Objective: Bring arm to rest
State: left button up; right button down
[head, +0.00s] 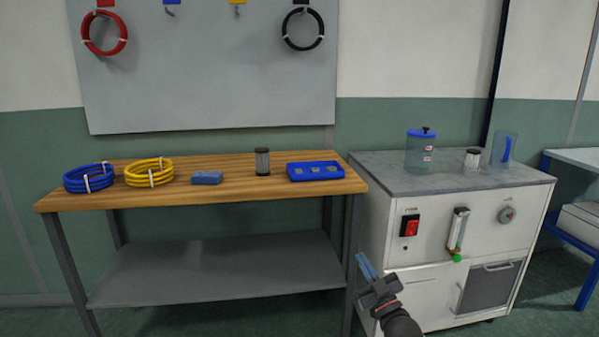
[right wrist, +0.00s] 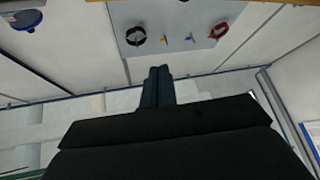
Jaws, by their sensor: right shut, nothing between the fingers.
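My right gripper (head: 366,266) shows low in the head view, in front of the gap between the wooden table (head: 230,171) and the white cabinet (head: 378,215). Its blue-grey fingers are together and empty, pointing up and to the left. In the right wrist view the two fingers (right wrist: 158,86) lie side by side with nothing between them. The gripper appears apart from the table and cabinet. My left gripper is not in view.
Blue coil (head: 76,181), yellow coil (head: 149,179), blue block (head: 207,178), dark cylinder (head: 262,162) and blue tray (head: 330,171) are on the table. A blue-lidded jar (head: 420,155), small cylinder (head: 473,158) and clear jug (head: 498,150) stand on the cabinet. A grey pegboard (head: 205,80) hangs behind.

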jog(key=s+a+f+m+h, duration=0.1)
jog(key=s+a+f+m, duration=0.1)
jog(key=s+a+f, duration=0.35)
jog(key=s+a+f+m, duration=0.1)
jog(key=s+a+f, duration=0.15)
jog(key=s, duration=0.55)
jog(key=s+a+f+m+g+h, duration=0.2)
jog(key=s+a+f+m+h, duration=0.2)
jog(key=s+f, duration=0.95)
pick_arm(q)
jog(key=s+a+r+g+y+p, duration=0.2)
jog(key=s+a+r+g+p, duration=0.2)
jog(key=p, duration=0.7)
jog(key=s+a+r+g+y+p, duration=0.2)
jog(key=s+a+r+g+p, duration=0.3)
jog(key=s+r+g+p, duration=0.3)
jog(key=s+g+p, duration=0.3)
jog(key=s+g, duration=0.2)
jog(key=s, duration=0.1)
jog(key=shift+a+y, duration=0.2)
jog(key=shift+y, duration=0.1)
pick_arm(e)
jog(key=s+d+r+g+h, duration=0.2)
jog(key=s+d+r+g, duration=0.2)
jog(key=s+r+g, duration=0.2)
jog(key=s+d+r+g+h, duration=0.2)
jog(key=s+d+r+g, duration=0.3)
jog(key=s+g, duration=0.6)
jog(key=shift+s+r, duration=0.55)
jog(key=shift+s, duration=0.3)
